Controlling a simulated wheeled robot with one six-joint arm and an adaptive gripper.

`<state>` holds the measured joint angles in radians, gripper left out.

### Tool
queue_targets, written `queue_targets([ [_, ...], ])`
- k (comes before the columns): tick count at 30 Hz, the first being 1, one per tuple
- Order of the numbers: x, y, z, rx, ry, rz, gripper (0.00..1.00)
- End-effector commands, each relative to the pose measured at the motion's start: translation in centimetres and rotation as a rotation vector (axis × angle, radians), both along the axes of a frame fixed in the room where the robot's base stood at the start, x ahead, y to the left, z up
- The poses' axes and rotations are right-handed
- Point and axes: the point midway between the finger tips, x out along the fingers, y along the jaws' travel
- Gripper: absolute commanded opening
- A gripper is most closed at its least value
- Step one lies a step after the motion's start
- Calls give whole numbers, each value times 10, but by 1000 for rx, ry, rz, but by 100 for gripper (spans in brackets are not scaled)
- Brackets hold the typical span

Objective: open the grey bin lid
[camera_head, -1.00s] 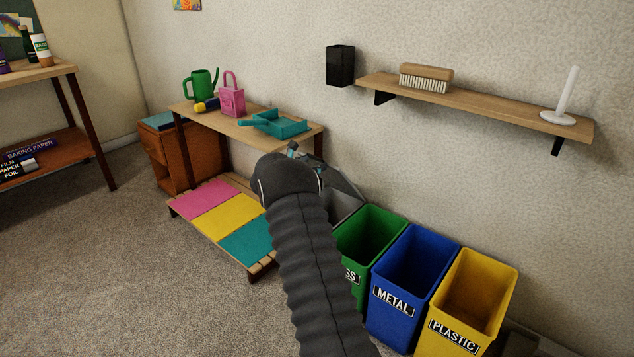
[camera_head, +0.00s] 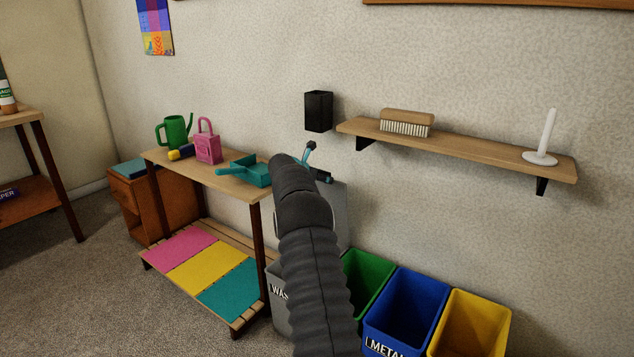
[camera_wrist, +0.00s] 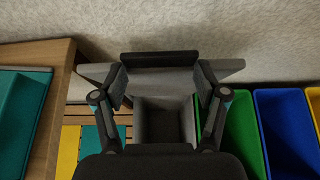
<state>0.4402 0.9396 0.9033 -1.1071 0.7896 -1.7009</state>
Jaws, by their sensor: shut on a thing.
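The grey bin (camera_head: 276,308), with a partly hidden label starting "WA", stands left of the green bin. Its grey lid (camera_head: 341,215) is raised steeply near the wall, partly behind my arm. In the wrist view the lid (camera_wrist: 92,72) spans across between my fingers, with a dark bar (camera_wrist: 160,58) at its far side. The open inside of the grey bin (camera_wrist: 165,125) shows below it. My gripper (camera_wrist: 161,78) is shut on the lid; it also shows at the lid's upper part in the head view (camera_head: 316,166). The exact contact is partly hidden.
Green (camera_head: 370,278), blue (camera_head: 408,308) and yellow (camera_head: 470,325) open bins stand to the right. A wall shelf (camera_head: 470,152) and black holder (camera_head: 318,111) are above.

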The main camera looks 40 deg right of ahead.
Motion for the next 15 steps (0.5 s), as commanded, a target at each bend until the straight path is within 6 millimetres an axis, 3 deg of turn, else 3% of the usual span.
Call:
queue_targets([
  [15,2,-4,7,19,4,7,10],
])
